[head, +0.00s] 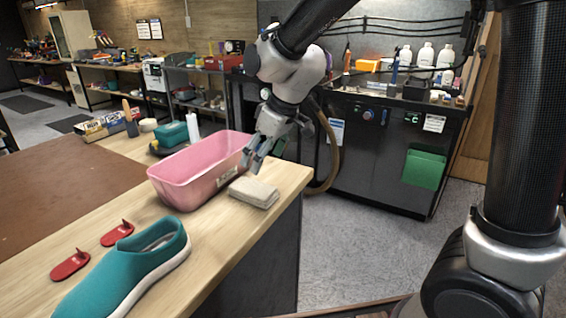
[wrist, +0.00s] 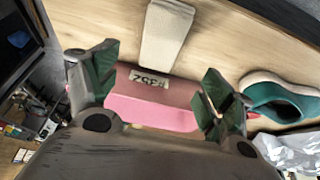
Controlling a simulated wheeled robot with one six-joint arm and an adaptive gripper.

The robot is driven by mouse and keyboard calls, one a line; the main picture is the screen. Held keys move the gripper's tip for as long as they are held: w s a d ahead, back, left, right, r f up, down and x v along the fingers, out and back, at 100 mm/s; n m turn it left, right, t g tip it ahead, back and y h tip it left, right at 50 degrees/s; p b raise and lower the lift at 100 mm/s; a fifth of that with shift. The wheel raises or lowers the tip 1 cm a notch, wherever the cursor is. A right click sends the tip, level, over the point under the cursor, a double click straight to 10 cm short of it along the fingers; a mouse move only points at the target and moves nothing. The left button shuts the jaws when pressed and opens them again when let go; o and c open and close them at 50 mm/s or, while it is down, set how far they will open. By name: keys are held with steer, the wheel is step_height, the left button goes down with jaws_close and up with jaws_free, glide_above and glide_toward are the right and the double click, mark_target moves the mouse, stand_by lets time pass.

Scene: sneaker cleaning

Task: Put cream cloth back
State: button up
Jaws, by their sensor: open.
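The cream cloth (head: 254,192) lies folded on the wooden worktop, just right of the pink tub (head: 185,178) and near the table's edge. In the wrist view the cloth (wrist: 164,36) lies beyond my fingertips, touching or close to the tub (wrist: 152,106), which carries a label. My gripper (head: 252,166) is above the worktop, close to the cloth and the tub's right end. In the wrist view my gripper (wrist: 158,88) has its two green-padded fingers wide apart, with nothing held between them.
A teal shoe (head: 130,268) and two red pieces (head: 117,233) lie at the front left. A teal box (head: 173,134) and other supplies stand behind the tub. A dark cabinet (head: 380,150) with bottles stands across the floor.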

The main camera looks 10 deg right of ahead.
steer(key=s+d+r+m+h, duration=0.1)
steer(key=s+d+r+m, duration=0.2)
steer(key=d, duration=0.6)
steer(key=s+d+r+m+t, duration=0.1)
steer(key=s+d+r+m, duration=0.15)
steer(key=s+d, duration=0.4)
steer(key=s+d+r+m+h, duration=0.1)
steer(key=s+d+r+m, duration=0.15)
steer(key=d, duration=0.75)
steer(key=s+d+m+h, duration=0.1)
steer(key=s+d+m, duration=0.1)
steer(key=s+d, duration=0.4)
steer(key=s, duration=0.3)
steer(key=shift+d+h, duration=0.15)
steer(key=shift+h, duration=0.15)
steer(key=shift+o, duration=0.2)
steer(key=shift+s+f, duration=0.1)
steer(key=o, duration=0.4)
steer(key=shift+c, duration=0.2)
